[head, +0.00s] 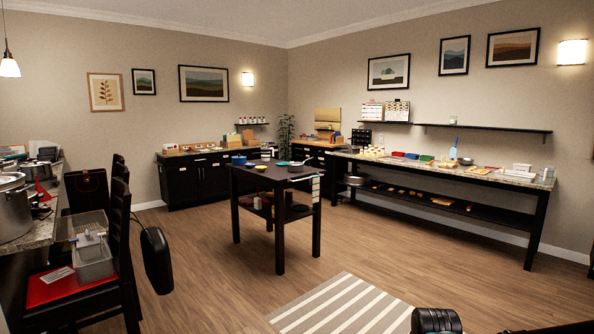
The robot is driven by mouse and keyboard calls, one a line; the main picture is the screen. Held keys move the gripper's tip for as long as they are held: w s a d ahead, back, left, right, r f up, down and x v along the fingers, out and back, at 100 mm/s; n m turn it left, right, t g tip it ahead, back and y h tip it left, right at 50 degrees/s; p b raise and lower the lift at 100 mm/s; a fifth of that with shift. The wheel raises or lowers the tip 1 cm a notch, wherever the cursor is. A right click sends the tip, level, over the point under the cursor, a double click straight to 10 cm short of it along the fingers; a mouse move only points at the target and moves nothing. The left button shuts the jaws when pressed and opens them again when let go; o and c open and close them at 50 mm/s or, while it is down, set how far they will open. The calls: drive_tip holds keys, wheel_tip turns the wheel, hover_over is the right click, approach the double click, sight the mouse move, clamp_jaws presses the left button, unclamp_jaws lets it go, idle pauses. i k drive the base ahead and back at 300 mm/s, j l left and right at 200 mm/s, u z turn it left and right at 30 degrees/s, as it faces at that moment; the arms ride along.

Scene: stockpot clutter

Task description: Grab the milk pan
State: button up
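A small grey pan (296,167) with a handle stands on the top of the dark island table (270,175) near its right end. It may be the milk pan, but it is too small here to be sure. Other cookware, including a large steel stockpot (14,212), crowds the counter at the left edge, and a milk pan there could be partly hidden. My gripper is not clearly in view. Dark parts at the bottom right edge look like pieces of my own arm.
A blue pot (239,159) shares the island. Dark chairs (122,240), one holding a red tray (50,287) and grey bins (92,262), stand at the left. A long side table (440,170) lines the right wall. Wooden floor and a striped rug (345,305) lie open in front.

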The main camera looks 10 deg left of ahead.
sight(292, 166)
drive_tip(key=i+j+u, duration=0.3)
drive_tip(key=i, duration=0.15)
drive_tip(key=i+j+u, duration=0.15)
drive_tip(key=i+u, duration=0.2)
drive_tip(key=i, duration=0.15)
drive_tip(key=i+u, duration=0.3)
drive_tip(key=i, duration=1.5)
drive_tip(key=i+j+z, duration=0.15)
drive_tip(key=i+z, duration=0.2)
drive_tip(key=i, duration=0.15)
drive_tip(key=i+j+z, duration=0.35)
drive_tip(key=i, duration=0.15)
drive_tip(key=i+j+z, duration=0.35)
drive_tip(key=i+j, duration=0.05)
drive_tip(key=i, duration=0.05)
